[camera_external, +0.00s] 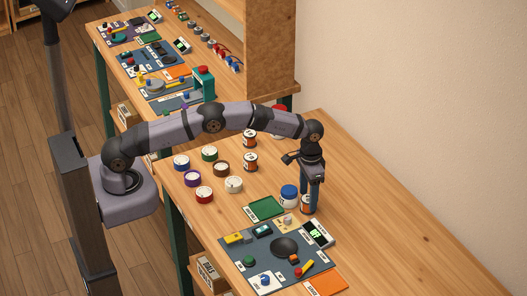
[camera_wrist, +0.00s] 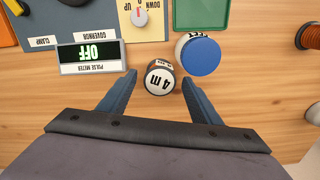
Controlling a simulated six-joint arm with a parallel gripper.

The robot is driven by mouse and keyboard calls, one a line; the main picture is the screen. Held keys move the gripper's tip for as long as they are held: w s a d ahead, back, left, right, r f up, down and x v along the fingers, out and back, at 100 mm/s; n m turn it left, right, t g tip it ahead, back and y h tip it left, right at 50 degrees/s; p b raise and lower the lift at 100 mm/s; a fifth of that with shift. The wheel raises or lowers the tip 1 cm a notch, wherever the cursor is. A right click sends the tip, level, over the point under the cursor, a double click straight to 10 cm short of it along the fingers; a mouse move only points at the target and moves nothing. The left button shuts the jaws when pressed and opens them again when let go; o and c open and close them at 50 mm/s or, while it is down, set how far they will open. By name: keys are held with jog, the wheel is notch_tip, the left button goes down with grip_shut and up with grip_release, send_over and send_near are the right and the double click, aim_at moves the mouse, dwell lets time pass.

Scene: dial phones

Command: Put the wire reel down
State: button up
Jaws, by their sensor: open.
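A wire reel (camera_wrist: 159,78) with a white top marked "4 m" stands on the wooden table between my fingers in the wrist view. My gripper (camera_wrist: 157,84) is open, with a finger on each side of the reel and a visible gap on both sides. In the external view the gripper (camera_external: 311,208) points down at the table near the right end of the mat, and the reel (camera_external: 305,203) shows its orange and white side, partly hidden by a finger.
A white jar with a blue lid (camera_wrist: 201,55) stands close beside the reel. The pulse meter (camera_wrist: 90,54), reading OFF, and a green tray (camera_wrist: 202,14) are nearby. The table's right side (camera_external: 400,230) is clear.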

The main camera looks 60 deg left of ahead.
aim_at(306, 198)
notch_tip(306, 198, up, 10)
jog(key=b, duration=0.1)
jog(key=shift+r, duration=0.15)
jog(key=s+a+n, duration=0.1)
jog(key=s+a, duration=0.7)
jog(key=s, duration=0.2)
jog(key=s+a+n, duration=0.1)
jog(key=s+a, duration=0.6)
jog(key=s, duration=0.3)
jog(key=s+a+f, duration=0.1)
jog(key=s, duration=0.5)
jog(key=s+a+f, duration=0.2)
jog(key=s, duration=0.5)
jog(key=c, duration=0.3)
